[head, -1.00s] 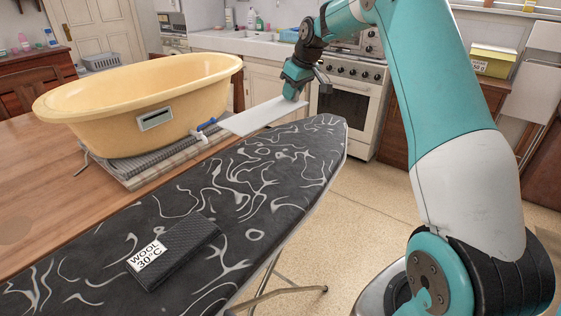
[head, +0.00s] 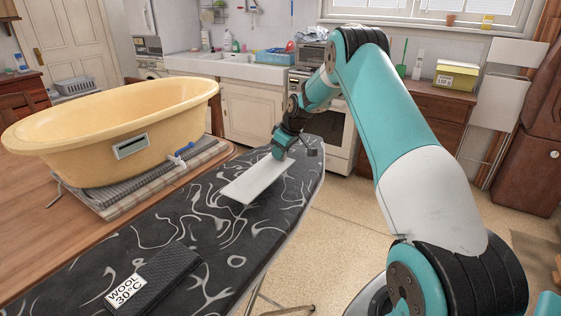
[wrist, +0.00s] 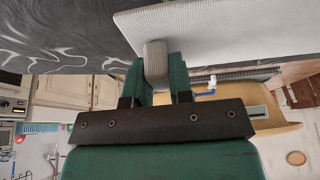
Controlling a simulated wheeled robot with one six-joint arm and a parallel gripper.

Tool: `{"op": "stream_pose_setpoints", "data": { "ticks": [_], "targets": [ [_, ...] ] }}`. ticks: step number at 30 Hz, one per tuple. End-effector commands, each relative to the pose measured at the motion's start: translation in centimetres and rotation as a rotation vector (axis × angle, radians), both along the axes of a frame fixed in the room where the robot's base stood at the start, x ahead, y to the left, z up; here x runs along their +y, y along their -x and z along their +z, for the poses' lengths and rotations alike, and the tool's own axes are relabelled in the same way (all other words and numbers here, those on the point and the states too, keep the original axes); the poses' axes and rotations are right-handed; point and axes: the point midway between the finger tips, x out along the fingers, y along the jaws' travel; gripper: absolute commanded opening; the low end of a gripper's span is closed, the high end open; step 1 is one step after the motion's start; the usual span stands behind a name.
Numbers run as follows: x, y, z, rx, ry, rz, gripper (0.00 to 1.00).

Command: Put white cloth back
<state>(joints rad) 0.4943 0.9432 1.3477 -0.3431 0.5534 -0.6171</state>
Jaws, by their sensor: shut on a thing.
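The white cloth (head: 254,182) is a flat, stiff-looking folded strip over the far half of the ironing board. My gripper (head: 281,152) is shut on its far right end. In the wrist view the cloth (wrist: 235,35) runs out from between the jaws of my gripper (wrist: 156,72). I cannot tell whether the cloth touches the board or hangs just above it. The ironing board (head: 190,225) has a black cover with white swirls. A dark folded cloth (head: 160,275) with a "WOOL 30°C" label lies on its near end.
A yellow tub (head: 120,125) stands on folded cloths (head: 165,172) on the wooden table (head: 50,235), left of the board. A blue-handled item (head: 182,152) lies beside the tub. The stove (head: 335,120) and sink (head: 205,62) are behind. The floor (head: 370,235) right of the board is clear.

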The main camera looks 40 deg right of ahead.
Motion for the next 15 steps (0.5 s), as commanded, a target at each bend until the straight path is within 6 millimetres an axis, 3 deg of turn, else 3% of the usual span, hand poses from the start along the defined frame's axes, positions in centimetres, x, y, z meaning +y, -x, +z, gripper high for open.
{"op": "stream_pose_setpoints", "data": {
  "ticks": [7,15],
  "targets": [
    [0.0,0.1,-3.5,0.004,-0.001,0.0,0.0],
    [0.0,0.0,-4.0,0.001,0.0,-0.001,0.0]
  ]
}}
